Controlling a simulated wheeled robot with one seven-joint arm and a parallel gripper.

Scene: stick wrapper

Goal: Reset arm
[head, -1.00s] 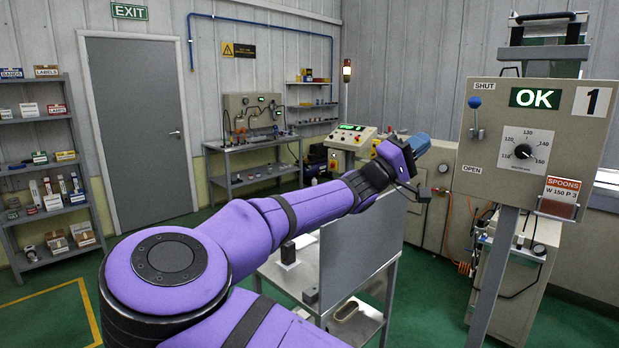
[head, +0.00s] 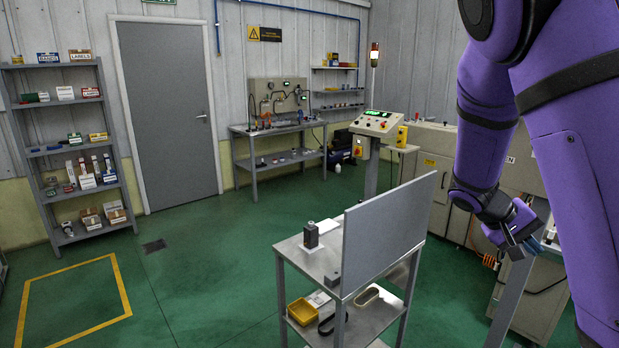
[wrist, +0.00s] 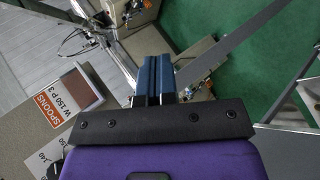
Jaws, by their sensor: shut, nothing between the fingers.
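My purple arm fills the right side of the head view, bent downward, with my gripper (head: 524,246) low at its end, in front of the beige machine. In the wrist view my gripper (wrist: 153,75) shows its two blue fingers side by side and closed, with nothing between them. The machine's panel with the orange SPOONS card (wrist: 60,104) is to the left of the fingers in the wrist view. In the head view my arm hides most of that panel.
A grey cart (head: 290,248) with an upright grey panel (head: 388,232) stands left of my gripper. A control console (head: 376,123), a workbench (head: 277,128) and a shelf rack (head: 62,148) stand behind. The green floor at left is clear.

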